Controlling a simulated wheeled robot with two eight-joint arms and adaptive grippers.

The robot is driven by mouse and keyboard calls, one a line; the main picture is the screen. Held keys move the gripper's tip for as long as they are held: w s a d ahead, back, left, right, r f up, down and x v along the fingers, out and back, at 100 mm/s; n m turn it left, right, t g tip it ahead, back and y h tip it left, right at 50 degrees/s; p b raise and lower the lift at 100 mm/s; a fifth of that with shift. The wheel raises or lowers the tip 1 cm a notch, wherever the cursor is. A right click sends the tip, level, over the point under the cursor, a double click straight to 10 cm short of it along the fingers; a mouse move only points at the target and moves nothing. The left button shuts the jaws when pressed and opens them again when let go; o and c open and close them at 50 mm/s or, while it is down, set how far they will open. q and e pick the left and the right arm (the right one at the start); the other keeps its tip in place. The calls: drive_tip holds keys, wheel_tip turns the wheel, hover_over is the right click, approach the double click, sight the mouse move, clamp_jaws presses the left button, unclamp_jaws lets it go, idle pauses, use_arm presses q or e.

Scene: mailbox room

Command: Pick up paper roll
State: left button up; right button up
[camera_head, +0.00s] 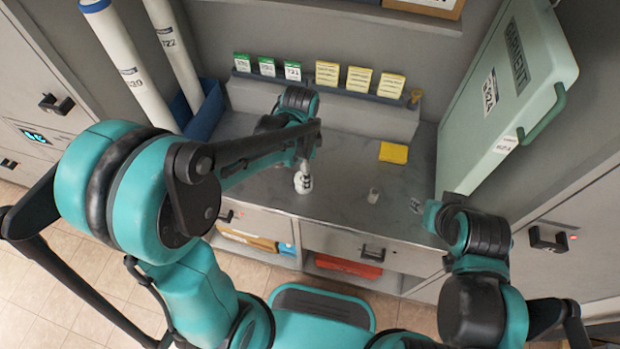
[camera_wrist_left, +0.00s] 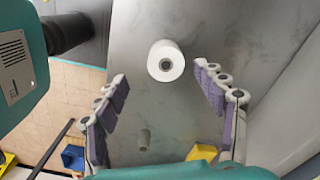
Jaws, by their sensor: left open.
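A white paper roll (camera_wrist_left: 166,60) stands upright on the grey counter, its round end with a dark core hole facing my left wrist camera. My left gripper (camera_wrist_left: 160,76) is open, with its purple-padded fingers on either side of the roll and apart from it in that view. In the head view my left gripper (camera_head: 305,168) points down over the counter and partly covers the white roll (camera_head: 300,187). My right gripper (camera_head: 417,206) is over the counter's right part, away from the roll; its finger opening is unclear.
A small grey cylinder (camera_head: 374,195) and a yellow pad (camera_head: 394,153) are on the counter (camera_head: 345,215). Green and yellow cards line the back ledge. A large green case (camera_head: 510,95) leans at the right. Tall white tubes (camera_head: 130,70) stand in a blue bin (camera_head: 205,110) at the left.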

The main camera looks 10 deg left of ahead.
use_arm(q)
wheel_tip(320, 180, down, 2)
drive_tip(key=shift+f+b, duration=0.1)
drive_tip(key=shift+b, duration=0.3)
drive_tip(key=f+b, duration=0.2)
drive_tip(key=f, duration=0.1)
drive_tip(key=w+f, duration=0.1)
drive_tip(key=f, duration=0.1)
drive_tip(key=shift+b, duration=0.4)
drive_tip(key=shift+s+r, duration=0.1)
drive_tip(key=c, duration=1.2)
